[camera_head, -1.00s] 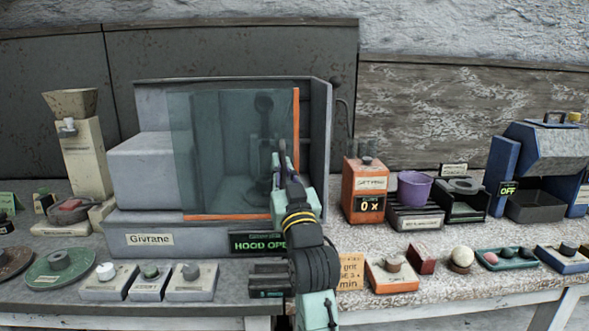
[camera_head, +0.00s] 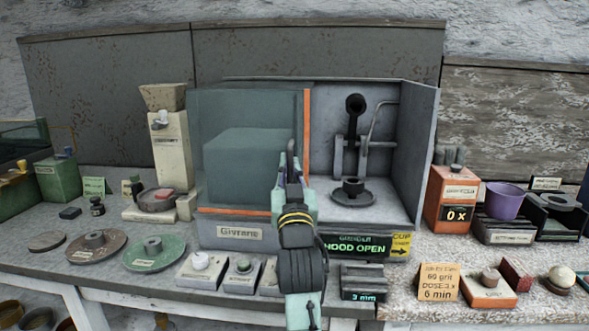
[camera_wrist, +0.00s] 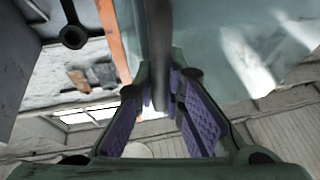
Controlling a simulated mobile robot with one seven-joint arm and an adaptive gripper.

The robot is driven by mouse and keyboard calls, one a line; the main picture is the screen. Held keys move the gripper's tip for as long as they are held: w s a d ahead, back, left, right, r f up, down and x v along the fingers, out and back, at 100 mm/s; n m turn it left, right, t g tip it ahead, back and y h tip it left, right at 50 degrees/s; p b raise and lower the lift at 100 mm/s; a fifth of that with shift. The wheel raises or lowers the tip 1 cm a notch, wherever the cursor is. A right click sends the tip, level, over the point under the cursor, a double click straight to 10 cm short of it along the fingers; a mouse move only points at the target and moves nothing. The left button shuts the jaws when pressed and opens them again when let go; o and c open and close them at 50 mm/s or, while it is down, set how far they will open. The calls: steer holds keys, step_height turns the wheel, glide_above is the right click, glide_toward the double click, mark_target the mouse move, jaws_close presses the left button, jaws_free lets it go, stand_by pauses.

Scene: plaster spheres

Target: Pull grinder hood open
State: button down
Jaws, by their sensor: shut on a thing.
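The grinder (camera_head: 419,150) is a grey cabinet labelled Givrane. Its hood is a tinted clear panel (camera_head: 240,150) with an orange edge, now over the left part of the cabinet. The right part stands uncovered, with a dark spindle and a round plate (camera_head: 352,192) inside. A sign (camera_head: 352,247) on the front reads HOOD OPEN. My gripper (camera_head: 290,160) is in front of the panel's right edge. In the wrist view my gripper (camera_wrist: 162,100) is shut on a dark upright bar, the hood handle (camera_wrist: 158,50), beside the orange edge.
An orange counter box (camera_head: 452,200), a purple cup (camera_head: 505,201) and a dark stand are to the right. Small button blocks (camera_head: 241,272) and discs (camera_head: 155,252) line the front left. A beige hopper machine (camera_head: 172,150) stands left of the grinder.

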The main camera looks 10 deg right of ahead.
steer(key=c, duration=1.7)
jaws_free()
steer(key=shift+o, duration=0.2)
steer(key=shift+s, duration=0.1)
steer(key=d+v, duration=0.1)
steer(key=v, duration=1)
steer(key=shift+s+a, duration=0.4)
steer(key=shift+a, duration=0.1)
steer(key=shift+f, duration=0.1)
